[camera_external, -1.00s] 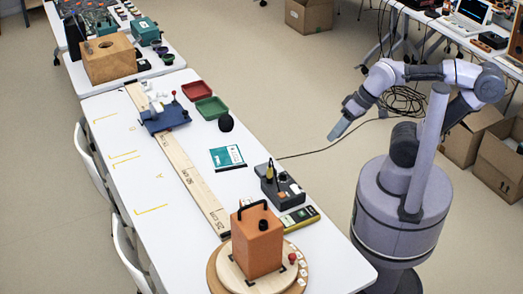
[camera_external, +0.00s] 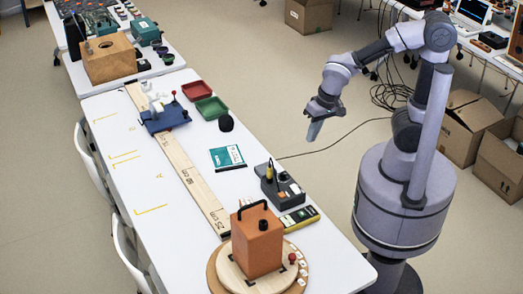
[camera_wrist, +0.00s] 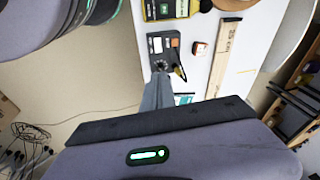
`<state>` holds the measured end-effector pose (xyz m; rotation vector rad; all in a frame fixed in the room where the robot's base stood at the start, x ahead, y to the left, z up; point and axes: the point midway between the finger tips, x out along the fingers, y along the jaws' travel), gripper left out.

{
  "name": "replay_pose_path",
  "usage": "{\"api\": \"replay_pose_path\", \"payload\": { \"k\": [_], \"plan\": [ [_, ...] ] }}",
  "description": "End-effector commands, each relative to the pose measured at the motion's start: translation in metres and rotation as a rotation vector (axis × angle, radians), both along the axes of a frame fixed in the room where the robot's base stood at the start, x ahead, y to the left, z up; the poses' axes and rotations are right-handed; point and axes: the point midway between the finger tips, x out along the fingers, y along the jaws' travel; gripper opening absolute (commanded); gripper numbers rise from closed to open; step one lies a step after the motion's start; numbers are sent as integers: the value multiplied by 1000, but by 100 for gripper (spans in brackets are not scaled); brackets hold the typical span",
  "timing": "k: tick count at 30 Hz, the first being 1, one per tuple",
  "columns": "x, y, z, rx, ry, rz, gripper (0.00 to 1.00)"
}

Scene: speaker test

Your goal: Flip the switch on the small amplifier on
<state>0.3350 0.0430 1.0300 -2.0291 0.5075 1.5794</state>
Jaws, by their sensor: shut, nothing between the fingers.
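The small amplifier, a dark grey box (camera_external: 280,186) with an upright yellow plug (camera_external: 269,170), sits near the right edge of the white table. It also shows in the wrist view (camera_wrist: 157,45), beyond the fingertips, with a knob and an orange-brown patch on its face. The switch is too small to make out for sure. My gripper (camera_external: 314,132) is shut and empty, pointing down beside the table, above and behind the amplifier and apart from it. Its shut fingers (camera_wrist: 160,82) reach toward the box in the wrist view.
An orange box with a handle (camera_external: 257,240) stands on a round wooden board near the front. A yellow-and-black meter (camera_external: 300,219) lies beside the amplifier. A teal card (camera_external: 227,157) and a long wooden ruler plank (camera_external: 192,178) lie further left. A black cable (camera_external: 335,147) runs off the table.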

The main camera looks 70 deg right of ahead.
Motion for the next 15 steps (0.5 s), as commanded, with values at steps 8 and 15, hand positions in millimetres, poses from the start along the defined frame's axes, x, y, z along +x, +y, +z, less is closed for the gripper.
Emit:
{"api": "replay_pose_path", "payload": {
  "k": [8, 15],
  "plan": [
    [32, 22, -49, -87, 145, -134, 0],
    [35, 24, -59, -93, 152, -151, 0]
  ]
}}
